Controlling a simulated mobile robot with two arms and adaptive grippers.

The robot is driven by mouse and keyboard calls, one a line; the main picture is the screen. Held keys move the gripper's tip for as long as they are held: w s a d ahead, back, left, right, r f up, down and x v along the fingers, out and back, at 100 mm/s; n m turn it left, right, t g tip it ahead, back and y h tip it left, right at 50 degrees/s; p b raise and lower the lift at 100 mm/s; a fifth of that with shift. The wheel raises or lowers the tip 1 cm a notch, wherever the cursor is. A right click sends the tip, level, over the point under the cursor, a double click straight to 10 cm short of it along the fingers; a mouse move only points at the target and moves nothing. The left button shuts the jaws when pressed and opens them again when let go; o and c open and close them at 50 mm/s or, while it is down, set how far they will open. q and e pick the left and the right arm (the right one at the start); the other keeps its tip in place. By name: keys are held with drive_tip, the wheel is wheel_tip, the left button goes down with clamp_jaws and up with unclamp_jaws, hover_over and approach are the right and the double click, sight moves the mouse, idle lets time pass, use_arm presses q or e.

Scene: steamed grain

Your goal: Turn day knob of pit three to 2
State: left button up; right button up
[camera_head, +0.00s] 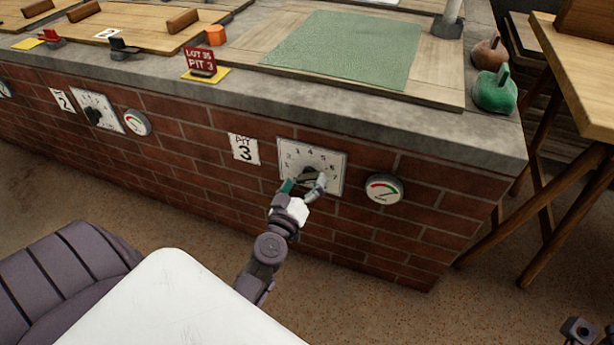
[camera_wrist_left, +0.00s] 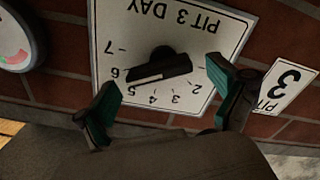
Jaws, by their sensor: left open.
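The pit 3 day dial is a white plate (camera_head: 335,163) on the brick wall, right of the PIT 3 label (camera_head: 244,149). In the left wrist view the plate (camera_wrist_left: 225,30) appears upside down, with numbers in an arc. Its black knob (camera_wrist_left: 163,66) has a white line on its bar, whose end lies near the 6 and 5. In the head view the knob is mostly hidden by my gripper. My left gripper (camera_head: 304,185) is open in front of the dial. In the left wrist view its green-padded fingers (camera_wrist_left: 163,88) stand either side of the knob, apart from it.
A round gauge (camera_head: 384,189) sits right of the dial. Pit 2's dial (camera_head: 97,110) and gauge (camera_head: 137,122) are farther left. Above is the stone ledge (camera_head: 430,125) with a red pit 3 sign (camera_head: 200,62) and a green weight (camera_head: 495,92). A wooden trestle table (camera_head: 590,80) stands right.

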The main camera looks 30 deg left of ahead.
use_arm(q)
drive_tip(key=shift+x, duration=0.8)
drive_tip(key=c, duration=1.1)
drive_tip(key=shift+c, duration=0.2)
